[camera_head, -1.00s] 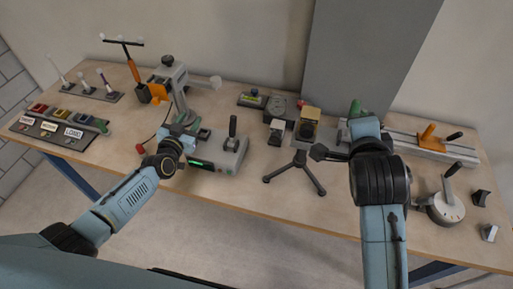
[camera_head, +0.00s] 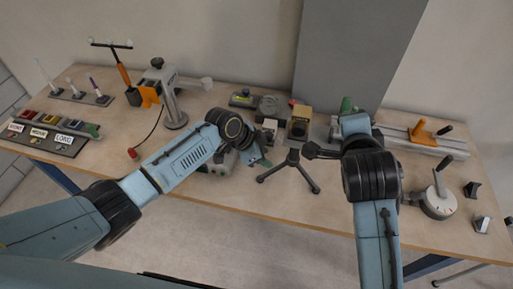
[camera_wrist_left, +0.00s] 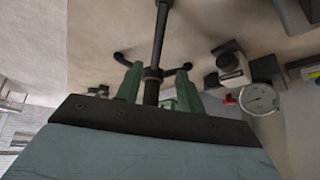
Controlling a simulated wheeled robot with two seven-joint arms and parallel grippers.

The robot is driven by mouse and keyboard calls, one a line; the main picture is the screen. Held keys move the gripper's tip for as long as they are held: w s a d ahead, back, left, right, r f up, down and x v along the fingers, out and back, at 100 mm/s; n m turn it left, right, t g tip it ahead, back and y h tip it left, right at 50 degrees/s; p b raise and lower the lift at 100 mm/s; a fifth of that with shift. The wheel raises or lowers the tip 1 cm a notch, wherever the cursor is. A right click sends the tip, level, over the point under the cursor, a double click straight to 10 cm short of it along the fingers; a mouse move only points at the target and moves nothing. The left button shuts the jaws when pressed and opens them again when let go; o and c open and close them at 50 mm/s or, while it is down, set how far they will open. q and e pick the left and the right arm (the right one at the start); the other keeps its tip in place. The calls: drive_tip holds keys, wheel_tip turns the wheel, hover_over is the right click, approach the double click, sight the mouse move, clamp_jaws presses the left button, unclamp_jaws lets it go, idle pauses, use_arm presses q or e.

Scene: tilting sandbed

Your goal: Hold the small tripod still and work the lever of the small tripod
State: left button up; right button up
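The small tripod (camera_head: 293,160) stands dark on the table near its front edge, legs spread. A dark knob and thin bars, perhaps its lever (camera_head: 311,150), extend from beside its head towards my right wrist. My left gripper (camera_head: 264,160) is at the left side of the tripod. In the left wrist view its two green fingers (camera_wrist_left: 158,88) are apart, with the tripod's dark post (camera_wrist_left: 152,92) between them and gaps visible.
A box with an orange-brown face (camera_head: 300,122) and a round gauge (camera_head: 271,106) stand behind the tripod. A grey rail with an orange block (camera_head: 418,128) lies at right. A round crank device (camera_head: 438,202) is at front right. A grey stand (camera_head: 172,100) is at left.

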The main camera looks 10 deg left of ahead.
sight(271, 170)
use_arm(q)
drive_tip(key=shift+n+g+y, duration=0.3)
drive_tip(key=shift+g+y, duration=0.3)
drive_tip(key=shift+g, duration=0.2)
drive_tip(key=x, duration=0.9)
drive_tip(key=shift+s+a+f, duration=0.1)
drive_tip(key=shift+a+f, duration=0.15)
drive_tip(key=shift+f, duration=0.15)
clamp_jaws()
drive_tip(key=shift+f, duration=0.1)
idle(1.0)
